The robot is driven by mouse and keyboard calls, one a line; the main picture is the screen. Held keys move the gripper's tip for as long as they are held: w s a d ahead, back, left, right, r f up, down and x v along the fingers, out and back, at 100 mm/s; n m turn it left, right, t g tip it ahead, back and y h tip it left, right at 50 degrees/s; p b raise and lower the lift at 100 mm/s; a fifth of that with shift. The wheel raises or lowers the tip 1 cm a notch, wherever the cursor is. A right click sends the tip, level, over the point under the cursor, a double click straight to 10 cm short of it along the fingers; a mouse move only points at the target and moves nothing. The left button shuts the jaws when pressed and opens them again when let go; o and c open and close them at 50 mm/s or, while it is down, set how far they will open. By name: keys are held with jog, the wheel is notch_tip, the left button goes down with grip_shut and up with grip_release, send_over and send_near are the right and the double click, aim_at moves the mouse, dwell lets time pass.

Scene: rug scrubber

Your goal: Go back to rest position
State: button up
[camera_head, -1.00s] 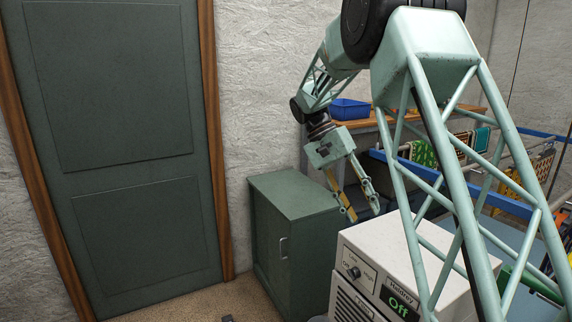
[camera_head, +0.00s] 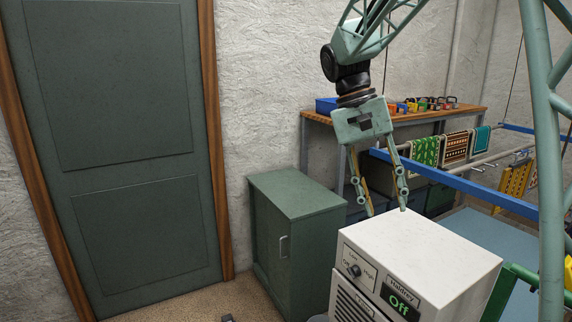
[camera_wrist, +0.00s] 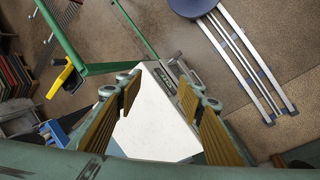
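My gripper (camera_head: 386,212) hangs fingers-down in the head view, above and just behind the white heater box (camera_head: 424,244). Its two fingers are spread apart with nothing between them. In the wrist view my gripper (camera_wrist: 160,100) shows its two tan finger pads apart, with the white top of the heater box (camera_wrist: 152,122) below and between them. The heater box has a dial with Low and High marks and a display reading "Off".
A green cabinet (camera_head: 298,212) stands left of the heater box. Behind are a wooden shelf (camera_head: 440,113) with a blue bin (camera_head: 326,106) and small coloured items, and rugs (camera_head: 455,148) on rails with a blue bar (camera_head: 460,185). A stool (camera_wrist: 196,6) shows in the wrist view.

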jog(key=s+r+n+t+y+b, duration=0.1)
jog(key=s+r+n+t+y, duration=0.15)
jog(key=s, duration=1.65)
jog(key=s+a+f+t, duration=0.1)
jog(key=s+f+t, duration=0.1)
jog(key=s, duration=0.6)
jog(key=s+a+f+n+t+y+b, duration=0.1)
jog(key=s+f, duration=0.1)
jog(key=s, duration=0.7)
jog(key=shift+f+t, duration=0.35)
jog(key=shift+f, duration=0.05)
jog(key=shift+c, duration=0.4)
